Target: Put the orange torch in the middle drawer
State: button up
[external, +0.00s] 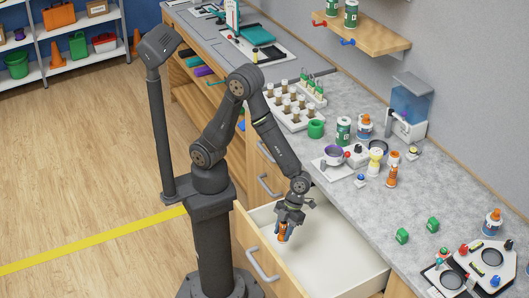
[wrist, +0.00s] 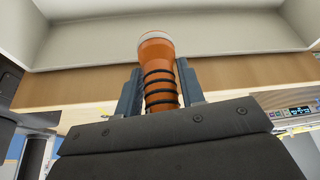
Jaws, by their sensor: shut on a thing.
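The orange torch (wrist: 157,62) is held between the two fingers of my gripper (wrist: 160,88) in the wrist view. It has black rings round its body and a pale rim at its far end. In the external view my gripper (external: 284,228) is shut on the torch (external: 282,234) over the left part of an open drawer (external: 335,253). The drawer has a pale interior, which looks empty where I can see it. Whether the torch touches the drawer floor I cannot tell. The drawer's pale inside walls (wrist: 215,35) also show in the wrist view.
The grey counter (external: 440,205) runs along the right above the drawers. It holds green blocks (external: 402,236), a rack of jars (external: 295,105), bottles and a dispenser (external: 408,105). The open drawer's front with its handle (external: 262,264) sticks out near my base. Other drawer handles (external: 268,186) show behind.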

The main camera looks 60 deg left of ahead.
send_over(282, 256)
jog(key=s+d, duration=0.2)
jog(key=d, duration=0.2)
notch_tip(282, 256, down, 14)
jog(key=shift+s+f, duration=0.15)
jog(key=shift+f, duration=0.05)
jog(key=shift+a+f, duration=0.1)
jog(key=shift+f, duration=0.05)
jog(key=o, duration=1)
jog(key=shift+o, duration=0.2)
jog(key=v, duration=1.2)
